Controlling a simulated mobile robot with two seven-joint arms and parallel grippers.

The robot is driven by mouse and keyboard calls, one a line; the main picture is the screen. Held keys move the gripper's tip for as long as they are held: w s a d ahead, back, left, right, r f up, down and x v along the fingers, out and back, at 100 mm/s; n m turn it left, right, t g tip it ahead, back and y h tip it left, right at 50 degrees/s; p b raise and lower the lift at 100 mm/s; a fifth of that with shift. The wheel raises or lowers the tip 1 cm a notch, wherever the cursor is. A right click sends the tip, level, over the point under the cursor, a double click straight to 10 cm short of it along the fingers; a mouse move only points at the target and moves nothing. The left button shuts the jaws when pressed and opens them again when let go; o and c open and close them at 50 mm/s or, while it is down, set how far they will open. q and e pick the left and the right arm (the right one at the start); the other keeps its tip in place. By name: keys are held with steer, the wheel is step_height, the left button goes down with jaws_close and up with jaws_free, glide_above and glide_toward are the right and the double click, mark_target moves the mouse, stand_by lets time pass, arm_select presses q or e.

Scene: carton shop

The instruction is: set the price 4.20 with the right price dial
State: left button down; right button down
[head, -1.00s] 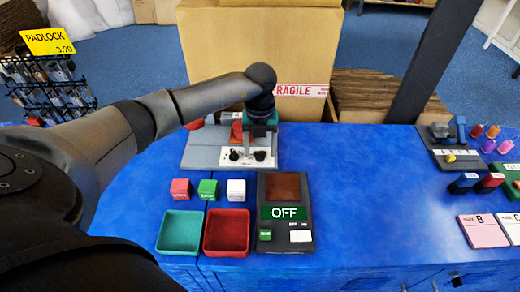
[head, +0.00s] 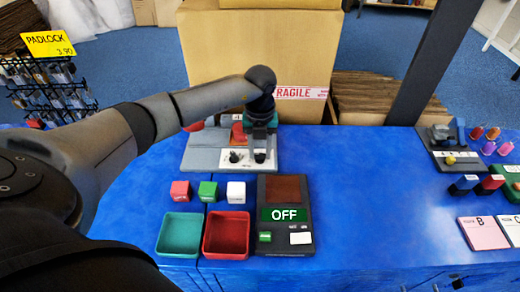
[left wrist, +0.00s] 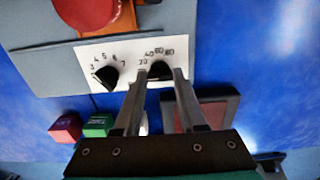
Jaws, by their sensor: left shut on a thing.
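A white dial plate (head: 247,166) sits on the grey machine at the back of the blue counter and carries two black dials. The left dial (head: 235,156) is free; in the left wrist view it (left wrist: 106,76) has numbers around 3 to 7. The right dial (left wrist: 160,71) has tens such as 40, 60 and 80 around it. My left gripper (head: 260,157) points down over the right dial, and in the left wrist view its two fingers (left wrist: 160,76) are shut on that dial. They hide part of it, and I cannot read its setting. My right gripper is not in view.
A red knob (left wrist: 86,8) stands behind the plate. Red, green and white cubes (head: 208,190), a green tray (head: 180,252), a red tray (head: 226,254) and a scale reading OFF (head: 285,232) are in front. A large carton (head: 255,55) stands behind the counter.

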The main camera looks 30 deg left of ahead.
mark_target(260, 154)
arm_select(q)
steer(key=shift+m, duration=0.4)
steer(key=shift+r+m, duration=0.1)
steer(key=shift+m, duration=0.4)
steer(key=shift+m+p, duration=0.3)
steer(key=shift+m, duration=1.7)
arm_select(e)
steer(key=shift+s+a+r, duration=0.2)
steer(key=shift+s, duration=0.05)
arm_select(q)
steer(key=shift+c, duration=2.4)
jaws_free()
step_height(260, 154, up, 15)
steer(key=p, duration=0.3)
steer(key=shift+p, duration=0.3)
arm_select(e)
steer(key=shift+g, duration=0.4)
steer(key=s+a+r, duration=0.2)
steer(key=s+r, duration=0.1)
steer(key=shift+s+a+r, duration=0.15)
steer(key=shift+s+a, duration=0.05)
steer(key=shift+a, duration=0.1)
